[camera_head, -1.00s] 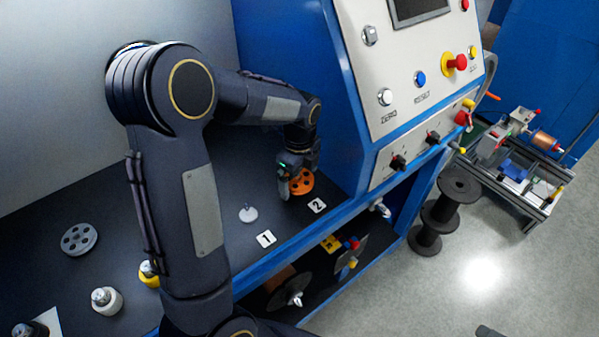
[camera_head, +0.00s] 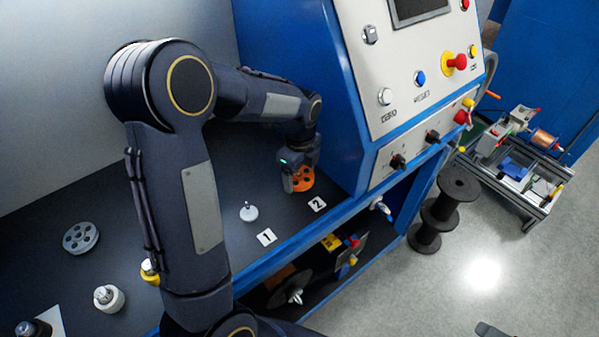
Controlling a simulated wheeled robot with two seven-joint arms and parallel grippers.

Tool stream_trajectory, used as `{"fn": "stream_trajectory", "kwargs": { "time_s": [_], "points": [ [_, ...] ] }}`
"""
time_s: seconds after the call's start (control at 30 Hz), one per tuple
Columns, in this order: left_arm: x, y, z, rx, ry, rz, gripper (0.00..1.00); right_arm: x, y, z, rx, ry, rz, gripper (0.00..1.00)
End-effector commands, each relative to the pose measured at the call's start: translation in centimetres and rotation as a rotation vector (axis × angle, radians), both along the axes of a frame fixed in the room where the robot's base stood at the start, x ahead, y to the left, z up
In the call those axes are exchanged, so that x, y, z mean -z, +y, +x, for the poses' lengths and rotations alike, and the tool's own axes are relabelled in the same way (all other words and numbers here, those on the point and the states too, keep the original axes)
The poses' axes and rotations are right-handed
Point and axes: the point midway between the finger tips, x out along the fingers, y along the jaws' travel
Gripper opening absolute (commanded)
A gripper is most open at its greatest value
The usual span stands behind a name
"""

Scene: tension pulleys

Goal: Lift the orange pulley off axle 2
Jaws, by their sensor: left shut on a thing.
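The orange pulley (camera_head: 306,179) is a disc with holes, on the dark bench just behind the label 2 (camera_head: 317,204). My left gripper (camera_head: 297,182) points down over it and is shut on it, covering its left part. Axle 2 is hidden behind the gripper and pulley, and I cannot tell whether the pulley is still on it. Axle 1 (camera_head: 249,211) is a bare pin on a pale round base, behind the label 1 (camera_head: 266,237). My right gripper is not in view.
A grey pulley (camera_head: 81,238) lies on the bench at left. White (camera_head: 108,298), yellow (camera_head: 150,271) and dark (camera_head: 32,331) knobbed pieces stand near the front left. The blue control cabinet (camera_head: 340,110) rises close to the right of the orange pulley.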

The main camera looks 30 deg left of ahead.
Motion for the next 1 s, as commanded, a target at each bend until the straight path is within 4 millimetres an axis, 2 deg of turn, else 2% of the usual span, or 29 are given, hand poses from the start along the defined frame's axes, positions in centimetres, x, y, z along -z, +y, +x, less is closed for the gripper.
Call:
{"fn": "stream_trajectory", "kwargs": {
  "time_s": [1.0],
  "points": [
    [-2.2,0.0,0.0,0.0,-0.001,0.0,0.43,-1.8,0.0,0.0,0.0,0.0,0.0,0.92]
  ]
}}
